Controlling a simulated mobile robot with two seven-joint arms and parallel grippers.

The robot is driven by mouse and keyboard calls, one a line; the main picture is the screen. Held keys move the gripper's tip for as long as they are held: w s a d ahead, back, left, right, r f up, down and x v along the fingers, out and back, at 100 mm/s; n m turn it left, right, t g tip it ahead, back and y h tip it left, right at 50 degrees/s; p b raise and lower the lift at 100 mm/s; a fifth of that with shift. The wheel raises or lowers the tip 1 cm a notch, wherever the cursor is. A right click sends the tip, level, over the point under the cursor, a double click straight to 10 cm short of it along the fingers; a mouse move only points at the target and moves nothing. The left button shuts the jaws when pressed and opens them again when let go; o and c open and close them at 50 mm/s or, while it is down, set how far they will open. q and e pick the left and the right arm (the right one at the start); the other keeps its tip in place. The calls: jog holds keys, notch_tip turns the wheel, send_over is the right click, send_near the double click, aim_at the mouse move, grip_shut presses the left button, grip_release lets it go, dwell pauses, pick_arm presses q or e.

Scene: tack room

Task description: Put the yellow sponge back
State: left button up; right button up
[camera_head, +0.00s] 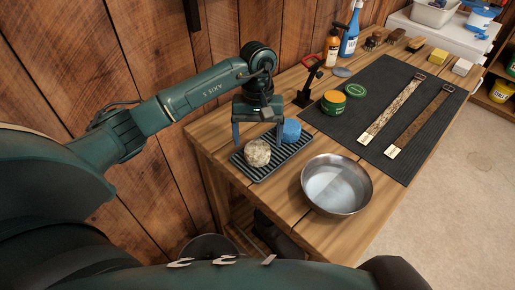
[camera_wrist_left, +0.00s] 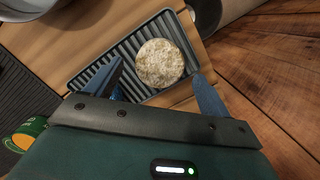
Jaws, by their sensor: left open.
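A round, speckled pale-yellow sponge (camera_head: 257,153) rests on a dark ribbed tray (camera_head: 268,172) at the bench's near left corner. A blue sponge (camera_head: 292,131) lies on the same tray, behind and to the right. My left gripper (camera_head: 257,143) is open and points down over the tray. In the left wrist view the pale sponge (camera_wrist_left: 160,63) shows between the open fingers (camera_wrist_left: 158,72); I cannot tell whether they touch it. A yellow block (camera_head: 437,56), perhaps also a sponge, sits at the bench's far end. My right gripper is not in view.
A metal bowl (camera_head: 336,186) stands right of the tray. A dark mat (camera_head: 365,112) holds two straps (camera_head: 393,108) (camera_head: 425,121), a green-and-yellow tin (camera_head: 333,103) and its lid (camera_head: 355,90). Bottles (camera_head: 350,32) and brushes (camera_head: 397,36) stand along the wooden wall.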

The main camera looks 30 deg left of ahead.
aim_at(258, 143)
pick_arm(q)
notch_tip(258, 143, up, 8)
jog(key=w+b, duration=0.1)
jog(key=shift+a+f, duration=0.15)
jog(key=shift+a, duration=0.1)
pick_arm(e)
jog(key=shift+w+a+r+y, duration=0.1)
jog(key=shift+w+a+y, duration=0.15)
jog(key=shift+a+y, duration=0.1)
